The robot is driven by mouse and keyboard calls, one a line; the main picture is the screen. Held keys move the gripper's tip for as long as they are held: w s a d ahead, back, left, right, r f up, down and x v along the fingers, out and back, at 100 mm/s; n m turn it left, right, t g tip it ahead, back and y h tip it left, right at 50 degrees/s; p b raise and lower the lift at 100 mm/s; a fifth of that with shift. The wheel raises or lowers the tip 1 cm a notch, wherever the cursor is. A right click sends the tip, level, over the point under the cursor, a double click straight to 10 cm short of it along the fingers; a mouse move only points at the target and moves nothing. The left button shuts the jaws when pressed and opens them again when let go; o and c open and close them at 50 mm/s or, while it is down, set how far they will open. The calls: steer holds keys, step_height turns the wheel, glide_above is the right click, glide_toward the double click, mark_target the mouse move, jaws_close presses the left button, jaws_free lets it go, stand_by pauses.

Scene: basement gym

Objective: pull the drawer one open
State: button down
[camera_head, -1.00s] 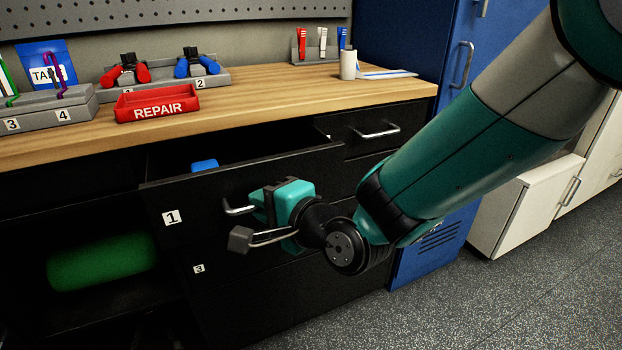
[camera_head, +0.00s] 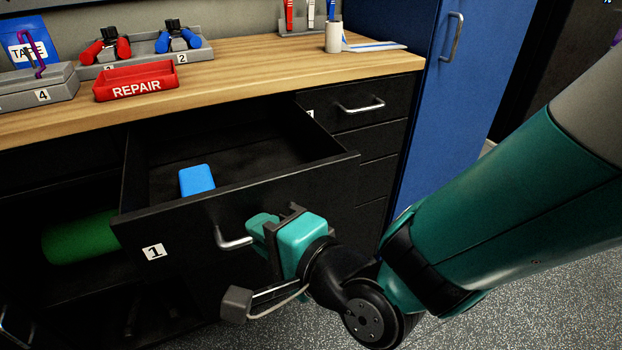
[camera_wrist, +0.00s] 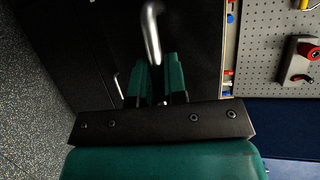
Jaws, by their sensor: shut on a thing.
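Drawer one (camera_head: 185,245) is a black drawer with a white "1" label, pulled well out from under the wooden worktop. A blue object (camera_head: 197,180) lies inside it. Its silver bar handle (camera_head: 232,240) is on the front panel. My gripper (camera_head: 258,230) is at the handle's right part, its teal fingers closed on it. In the wrist view, the handle (camera_wrist: 152,35) runs down between the two green fingers (camera_wrist: 158,82). The exact contact is partly hidden by the fingers.
A red REPAIR tray (camera_head: 135,82), plier holders and a white cylinder (camera_head: 333,37) stand on the worktop (camera_head: 250,70). Another closed drawer (camera_head: 360,103) is at right, beside a blue cabinet (camera_head: 450,110). A green roll (camera_head: 80,237) lies in the open shelf at left.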

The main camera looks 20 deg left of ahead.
steer(key=shift+s+a, duration=0.1)
steer(key=shift+s, duration=0.05)
steer(key=c, duration=1.5)
jaws_free()
steer(key=shift+o, duration=0.2)
steer(key=b+v, duration=1.2)
steer(key=b, duration=0.2)
steer(key=shift+b, duration=0.3)
